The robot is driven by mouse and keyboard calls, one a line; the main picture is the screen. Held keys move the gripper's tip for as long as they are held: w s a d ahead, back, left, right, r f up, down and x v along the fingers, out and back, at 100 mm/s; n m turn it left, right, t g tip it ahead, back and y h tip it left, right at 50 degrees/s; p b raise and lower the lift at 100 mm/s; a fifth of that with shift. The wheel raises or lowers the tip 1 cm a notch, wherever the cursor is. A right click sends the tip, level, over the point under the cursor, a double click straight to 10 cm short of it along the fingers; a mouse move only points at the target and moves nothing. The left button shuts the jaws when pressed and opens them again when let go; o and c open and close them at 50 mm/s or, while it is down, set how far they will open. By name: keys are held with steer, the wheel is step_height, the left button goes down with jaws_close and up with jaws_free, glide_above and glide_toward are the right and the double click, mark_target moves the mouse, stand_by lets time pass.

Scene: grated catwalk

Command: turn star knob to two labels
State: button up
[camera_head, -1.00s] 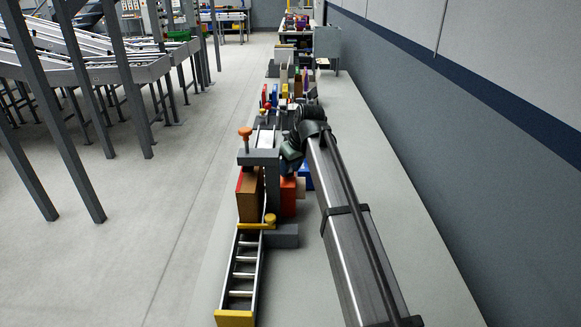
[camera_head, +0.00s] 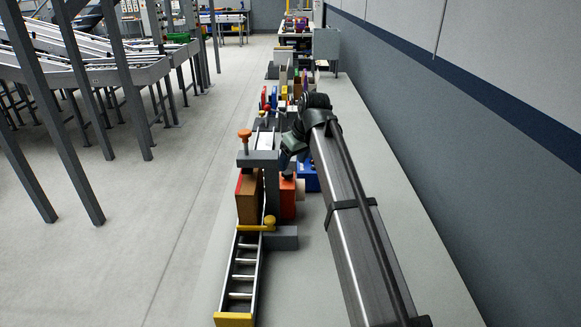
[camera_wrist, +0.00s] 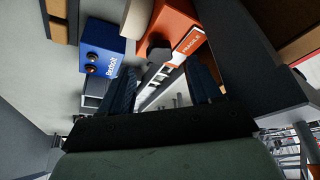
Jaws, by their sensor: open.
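My gripper (camera_wrist: 162,88) is open, its two dark fingers pointing away from the wrist camera with a gap between them. A dark, blurred, knob-like piece (camera_wrist: 158,48) shows beyond the fingertips, against an orange box (camera_wrist: 184,16); I cannot tell whether it is the star knob. The orange box bears a FRAGILE label (camera_wrist: 188,44). In the head view, the orange box (camera_head: 287,198) is beside a grey frame. An orange knob (camera_head: 244,133) tops that frame, and a yellow knob (camera_head: 269,221) sits low at its front. My gripper's fingertips are hard to make out in the head view.
A blue box (camera_wrist: 97,50) with printed lettering is left of the fingers in the wrist view. A brown box (camera_head: 248,198) and a ladder-like rack (camera_head: 241,270) line the bench's left side. Several coloured items stand farther back. The bench's right side is clear beneath my arm.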

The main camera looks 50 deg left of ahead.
steer(key=v, duration=0.9)
steer(key=shift+r, duration=0.15)
steer(key=h, duration=0.4)
glide_above(288, 172)
step_height(288, 172, down, 13)
steer(key=shift+a+r, duration=0.1)
stand_by(0.4)
steer(key=c, duration=1)
